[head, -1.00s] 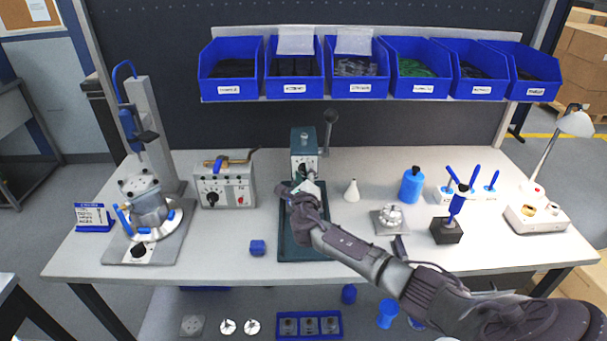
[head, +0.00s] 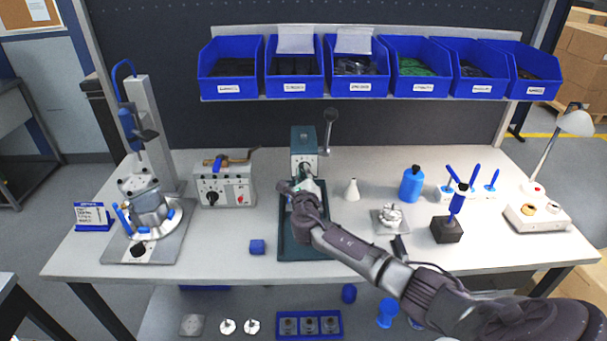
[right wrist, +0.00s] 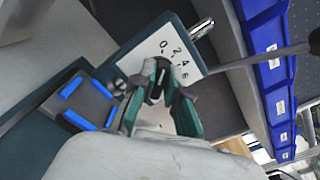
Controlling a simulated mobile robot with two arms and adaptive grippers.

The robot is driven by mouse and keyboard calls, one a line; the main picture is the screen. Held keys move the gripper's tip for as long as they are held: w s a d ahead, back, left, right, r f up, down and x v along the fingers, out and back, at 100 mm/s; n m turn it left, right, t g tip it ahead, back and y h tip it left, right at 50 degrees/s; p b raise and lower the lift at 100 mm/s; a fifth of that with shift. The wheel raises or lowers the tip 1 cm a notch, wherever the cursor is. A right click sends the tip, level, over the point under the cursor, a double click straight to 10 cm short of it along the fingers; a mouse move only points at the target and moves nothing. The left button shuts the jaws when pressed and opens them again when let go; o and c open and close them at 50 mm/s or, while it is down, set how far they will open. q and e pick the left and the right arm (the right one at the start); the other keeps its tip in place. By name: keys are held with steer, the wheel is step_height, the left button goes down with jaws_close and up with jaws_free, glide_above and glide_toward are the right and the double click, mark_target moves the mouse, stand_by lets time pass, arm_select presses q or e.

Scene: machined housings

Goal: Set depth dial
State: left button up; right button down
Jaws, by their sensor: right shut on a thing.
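The teal press (head: 304,146) stands at the back middle of the bench, with a lever (head: 329,132) at its right side. In the right wrist view, its white scale plate (right wrist: 160,50) shows the numbers 0, 2, 4 and 6. My right gripper (head: 297,187) is at the front of the press; in the right wrist view (right wrist: 161,88) its fingers are shut on the depth dial (right wrist: 160,66), just below the numbers. The fingers hide most of the dial, so I cannot read its setting. My left gripper is not in view.
A nest with blue strips (right wrist: 85,103) lies beside the fingers in the right wrist view. A grey control box (head: 225,188) stands left of the press, a white cone bottle (head: 352,190) right of it. A blue block (head: 257,247) lies in front. Blue bins (head: 294,88) hang above.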

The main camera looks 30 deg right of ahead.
steer(key=shift+s+d+m+b, duration=0.15)
steer(key=shift+m+b, duration=1.6)
steer(key=shift+m, duration=2.3)
steer(key=shift+s+d+m+b, duration=0.15)
steer(key=shift+m+b, duration=1.55)
steer(key=shift+m, duration=2.35)
steer(key=shift+w, duration=0.1)
steer(key=c, duration=1.2)
jaws_free()
steer(key=v, duration=1.2)
steer(key=shift+d, duration=0.1)
